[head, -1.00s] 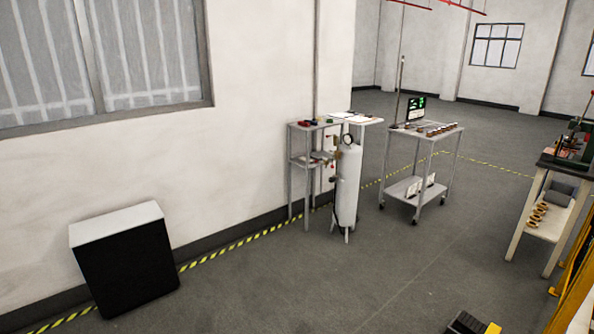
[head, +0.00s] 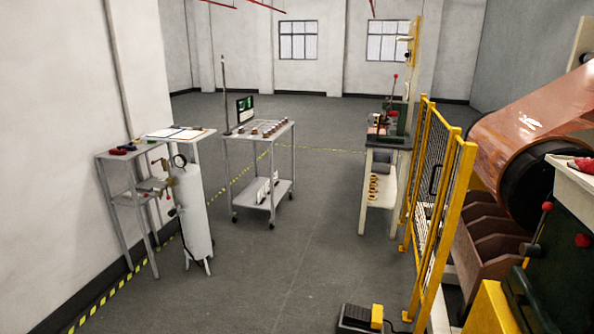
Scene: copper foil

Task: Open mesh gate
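The mesh gate (head: 430,190) stands at the right in the head view. It has a yellow frame with dark wire mesh, and I see it at a steep angle. Neither of my grippers is in view, so nothing of mine is seen touching the gate.
A machine with a copper foil roll (head: 540,120) stands right of the gate. A yellow and black foot pedal (head: 362,317) lies on the floor before it. A white cylinder (head: 192,212), a grey shelf (head: 128,200) and a cart (head: 262,190) stand left. The middle floor is clear.

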